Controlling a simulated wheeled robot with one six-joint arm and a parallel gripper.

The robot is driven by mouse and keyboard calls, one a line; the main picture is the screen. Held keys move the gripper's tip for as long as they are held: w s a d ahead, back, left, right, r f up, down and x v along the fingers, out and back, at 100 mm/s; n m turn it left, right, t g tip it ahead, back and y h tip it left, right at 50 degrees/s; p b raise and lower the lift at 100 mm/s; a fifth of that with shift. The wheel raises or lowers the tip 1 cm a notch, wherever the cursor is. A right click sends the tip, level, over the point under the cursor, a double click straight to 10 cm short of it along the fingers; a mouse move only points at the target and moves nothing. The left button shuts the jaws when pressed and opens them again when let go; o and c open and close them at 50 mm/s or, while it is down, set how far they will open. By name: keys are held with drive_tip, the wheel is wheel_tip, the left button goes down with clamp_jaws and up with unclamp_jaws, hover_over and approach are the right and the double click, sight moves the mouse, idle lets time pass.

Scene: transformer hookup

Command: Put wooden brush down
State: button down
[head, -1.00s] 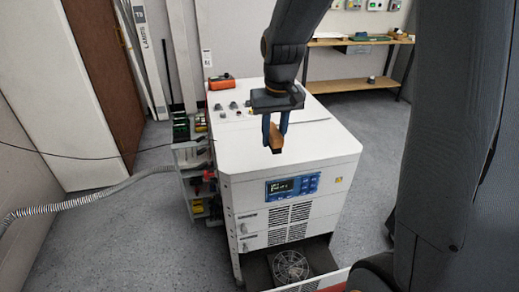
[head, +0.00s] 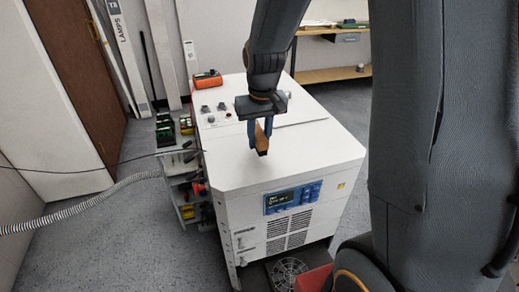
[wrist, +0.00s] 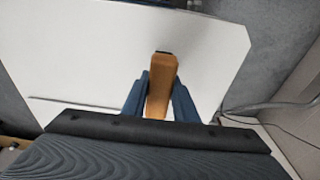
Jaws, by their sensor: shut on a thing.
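The wooden brush (head: 262,141) is a narrow brown block with a dark end. My gripper (head: 260,133) is shut on it, one blue finger on each side, and holds it over the white top of the cabinet (head: 235,160). In the wrist view the brush (wrist: 162,84) sticks out between the two fingers of my gripper (wrist: 160,95), with the white top behind it. The brush's upper part is hidden by the gripper. I cannot tell exactly how far it is above the top.
An orange device (head: 207,79) and several dark knobs (head: 213,112) are at the cabinet top's back left. A side rack (head: 185,170) with small parts stands left, with a corrugated hose (head: 90,203). The top's front area is clear. A wooden shelf (head: 330,73) stands behind.

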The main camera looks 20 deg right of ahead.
sight(259, 160)
drive_tip(key=shift+f+p, duration=0.3)
drive_tip(key=shift+f, duration=2)
drive_tip(key=c, duration=1.4)
unclamp_jaws()
drive_tip(key=shift+f, duration=0.1)
drive_tip(key=r, duration=0.4)
drive_tip(key=s+r+b, duration=0.1)
drive_tip(key=r, duration=0.3)
drive_tip(key=s+r, duration=0.1)
drive_tip(key=r, duration=0.2)
drive_tip(key=shift+r+b, duration=0.3)
drive_tip(key=shift+r, duration=0.1)
drive_tip(key=s+f, duration=0.4)
drive_tip(key=s, duration=0.3)
drive_tip(key=s+f+g, duration=0.1)
drive_tip(key=s+f, duration=0.2)
drive_tip(key=s, duration=0.5)
drive_tip(key=shift+f, duration=0.35)
